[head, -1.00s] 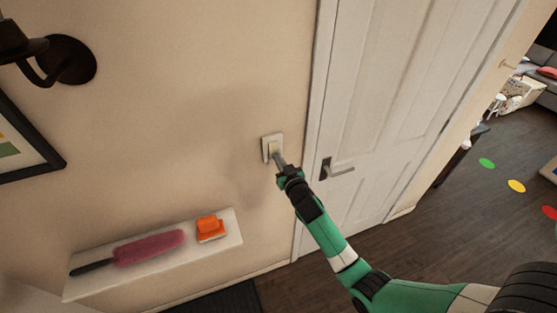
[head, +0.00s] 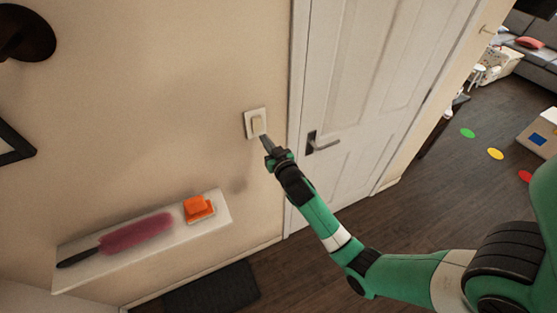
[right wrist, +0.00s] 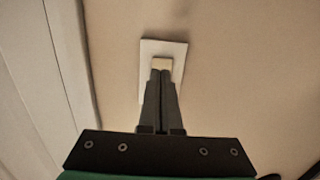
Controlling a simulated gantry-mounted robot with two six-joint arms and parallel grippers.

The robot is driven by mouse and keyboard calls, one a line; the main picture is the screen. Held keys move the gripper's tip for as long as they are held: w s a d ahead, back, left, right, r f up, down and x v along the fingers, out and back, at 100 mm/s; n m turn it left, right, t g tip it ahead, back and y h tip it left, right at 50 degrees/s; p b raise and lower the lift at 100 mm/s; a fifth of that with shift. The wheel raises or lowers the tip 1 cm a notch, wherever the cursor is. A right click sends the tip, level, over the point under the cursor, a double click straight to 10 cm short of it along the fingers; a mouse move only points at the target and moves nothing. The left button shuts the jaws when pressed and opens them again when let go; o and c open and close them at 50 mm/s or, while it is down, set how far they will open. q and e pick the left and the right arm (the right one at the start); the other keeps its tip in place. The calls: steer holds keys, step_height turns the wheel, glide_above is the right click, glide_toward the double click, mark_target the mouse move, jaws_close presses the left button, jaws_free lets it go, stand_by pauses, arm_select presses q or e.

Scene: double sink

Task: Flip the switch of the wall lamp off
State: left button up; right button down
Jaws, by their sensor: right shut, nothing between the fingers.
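The light switch (head: 257,123), a pale rocker in a white wall plate, is on the beige wall left of the door. It also shows in the right wrist view (right wrist: 161,63). My right gripper (head: 264,139) is shut and empty, its fingertips at the lower edge of the switch. In the right wrist view the closed fingertips (right wrist: 161,73) overlap the bottom of the rocker; I cannot tell whether they touch it. The wall lamp's dark round base (head: 28,33) is partly in view at the upper left. My left gripper is not in view.
A white door (head: 365,90) with a dark handle (head: 318,144) stands right of the switch. A wall shelf (head: 215,223) below holds a pink duster (head: 137,235) and an orange item (head: 198,208). A picture frame (head: 14,145) hangs at the left edge.

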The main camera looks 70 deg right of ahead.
steer(key=f+b+v, duration=0.1)
steer(key=f+v, duration=0.1)
steer(key=v, duration=0.8)
steer(key=shift+s+a, duration=0.25)
steer(key=shift+s, duration=0.1)
steer(key=shift+f, duration=0.1)
